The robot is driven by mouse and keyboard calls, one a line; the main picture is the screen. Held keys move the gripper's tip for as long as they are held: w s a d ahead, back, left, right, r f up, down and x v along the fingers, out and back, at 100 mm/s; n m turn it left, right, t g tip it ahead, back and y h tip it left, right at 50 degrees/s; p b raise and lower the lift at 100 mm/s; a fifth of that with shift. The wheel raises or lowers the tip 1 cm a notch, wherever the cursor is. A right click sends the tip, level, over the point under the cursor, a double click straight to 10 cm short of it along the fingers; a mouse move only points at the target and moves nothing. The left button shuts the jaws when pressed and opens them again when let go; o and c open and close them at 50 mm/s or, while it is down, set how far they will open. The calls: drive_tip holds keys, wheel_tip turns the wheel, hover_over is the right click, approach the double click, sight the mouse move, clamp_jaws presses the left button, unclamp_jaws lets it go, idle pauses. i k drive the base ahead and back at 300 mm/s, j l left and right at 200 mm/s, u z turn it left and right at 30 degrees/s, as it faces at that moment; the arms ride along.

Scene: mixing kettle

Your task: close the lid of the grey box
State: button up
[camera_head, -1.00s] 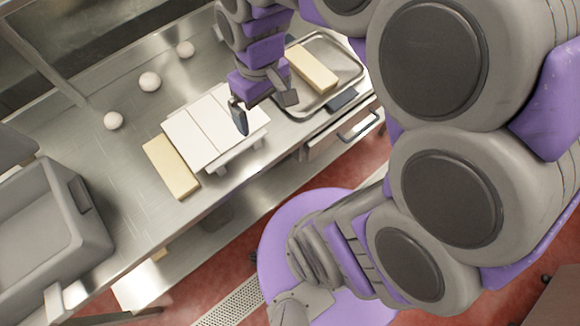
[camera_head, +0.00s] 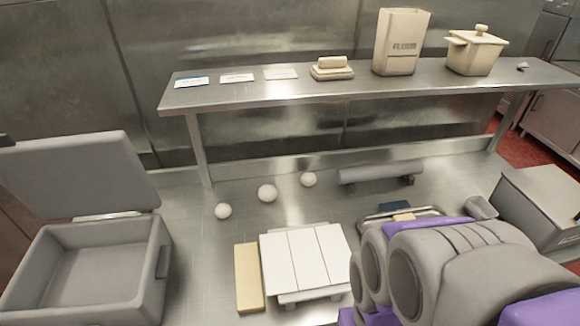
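The grey box (camera_head: 62,285) stands at the left of the steel table, and its inside looks empty. Its grey lid (camera_head: 75,172) stands open, tilted up and back behind the box. A dark grey latch or handle shows on the box's right side. My arm fills the lower right corner, well away from the box. My gripper cannot be made out; it is hidden behind my arm or outside the picture.
A pale yellow block (camera_head: 248,278) and a white slatted board (camera_head: 305,262) lie right of the box. A shelf (camera_head: 350,88) spans the back. A grey boxy container (camera_head: 540,212) stands at the right.

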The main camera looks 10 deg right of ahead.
sight(96, 174)
drive_tip(key=u, duration=1.6)
